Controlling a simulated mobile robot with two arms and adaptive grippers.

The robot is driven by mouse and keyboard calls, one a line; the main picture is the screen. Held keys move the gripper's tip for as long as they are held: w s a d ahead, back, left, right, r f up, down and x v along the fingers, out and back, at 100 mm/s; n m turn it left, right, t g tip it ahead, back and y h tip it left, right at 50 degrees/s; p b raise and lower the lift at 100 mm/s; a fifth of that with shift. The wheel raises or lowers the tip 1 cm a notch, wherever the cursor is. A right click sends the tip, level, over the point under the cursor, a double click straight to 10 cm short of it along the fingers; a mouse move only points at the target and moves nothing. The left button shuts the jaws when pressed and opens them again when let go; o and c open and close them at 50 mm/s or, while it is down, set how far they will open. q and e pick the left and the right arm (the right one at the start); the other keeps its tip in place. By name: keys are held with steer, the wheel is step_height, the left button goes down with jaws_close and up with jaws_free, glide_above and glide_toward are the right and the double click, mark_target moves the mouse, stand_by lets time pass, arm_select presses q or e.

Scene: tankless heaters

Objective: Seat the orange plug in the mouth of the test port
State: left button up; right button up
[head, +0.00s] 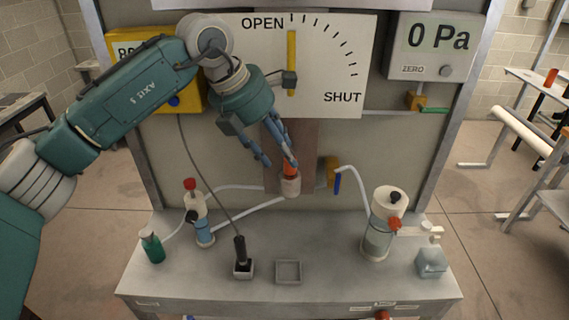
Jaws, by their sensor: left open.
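The orange plug (290,171) stands upright at the mouth of the test port (290,187), a short whitish cylinder low in the middle of the panel. Its lower end is inside or right at the rim; I cannot tell how deep it sits. My left gripper (280,163) comes down from the upper left with its blue fingers apart. One fingertip overlaps the top of the plug in the picture and the other is left of it, with nothing held between them. The fingertip hides the plug's upper end. My right gripper is not in view.
A pressure display (438,45) reads 0 Pa. The OPEN/SHUT dial (335,75) has its yellow pointer vertical. On the bench (330,290) stand a red-topped device (203,230), a green bottle (152,246), a black-handled probe (240,250), an empty square tray (289,283) and a clear canister (378,242).

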arm_select(q)
steer(key=b+v, duration=0.2)
steer(key=v, duration=0.6)
steer(key=shift+r, duration=0.2)
steer(key=shift+a, duration=0.1)
